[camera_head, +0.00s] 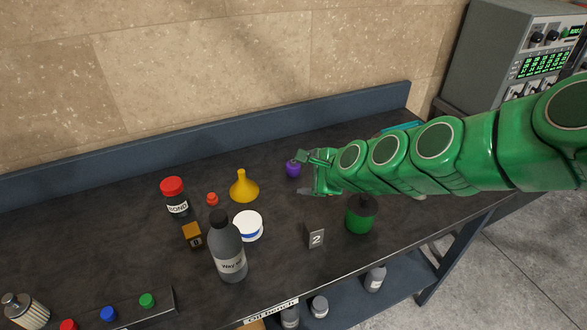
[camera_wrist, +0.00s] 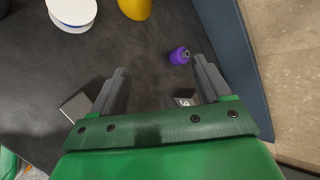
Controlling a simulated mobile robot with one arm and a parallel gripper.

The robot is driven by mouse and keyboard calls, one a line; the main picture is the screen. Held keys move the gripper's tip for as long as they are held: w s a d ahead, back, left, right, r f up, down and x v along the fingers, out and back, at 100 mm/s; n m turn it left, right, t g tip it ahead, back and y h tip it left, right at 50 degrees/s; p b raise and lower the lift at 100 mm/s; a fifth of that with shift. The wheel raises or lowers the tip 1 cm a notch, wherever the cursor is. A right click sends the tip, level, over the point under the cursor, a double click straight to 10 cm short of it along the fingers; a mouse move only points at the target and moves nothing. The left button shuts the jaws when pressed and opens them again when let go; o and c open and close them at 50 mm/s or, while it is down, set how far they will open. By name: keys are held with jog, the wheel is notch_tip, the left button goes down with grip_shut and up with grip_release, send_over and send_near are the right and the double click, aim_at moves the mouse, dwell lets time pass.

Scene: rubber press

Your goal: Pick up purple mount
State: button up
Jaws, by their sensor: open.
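The purple mount (camera_head: 293,169) is a small rounded piece standing on the dark tabletop (camera_head: 120,243), near its back edge. In the wrist view the purple mount (camera_wrist: 180,56) has a small knob on top and lies just beyond the fingertips, closer to the right finger. My gripper (camera_head: 308,174) is just to the right of the mount in the head view. Its two grey fingers (camera_wrist: 162,63) are apart with nothing held between them.
A yellow funnel (camera_head: 243,187) stands left of the mount, with a white round lid (camera_head: 248,226) in front. A grey bottle (camera_head: 228,254), a sign marked 2 (camera_head: 316,236) and a green container (camera_head: 360,216) stand nearer the front. A blue ledge (camera_head: 200,149) runs along the back.

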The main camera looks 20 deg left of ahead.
jog(key=w+a+f+m+t, duration=0.3)
jog(key=w+a+f+m, duration=0.1)
jog(key=w+a+m, duration=0.4)
jog(key=m+t+h, duration=0.2)
jog(key=m+t, duration=0.1)
jog(key=m, duration=0.6)
send_near(294, 164)
jog(key=x, duration=0.5)
jog(key=shift+s+a+f, duration=0.1)
jog(key=shift+s+f, duration=0.05)
jog(key=shift+f, duration=0.2)
jog(key=shift+t, duration=0.3)
jog(key=shift+x, duration=3.85)
jog(key=shift+r, duration=0.15)
jog(key=c, duration=1.1)
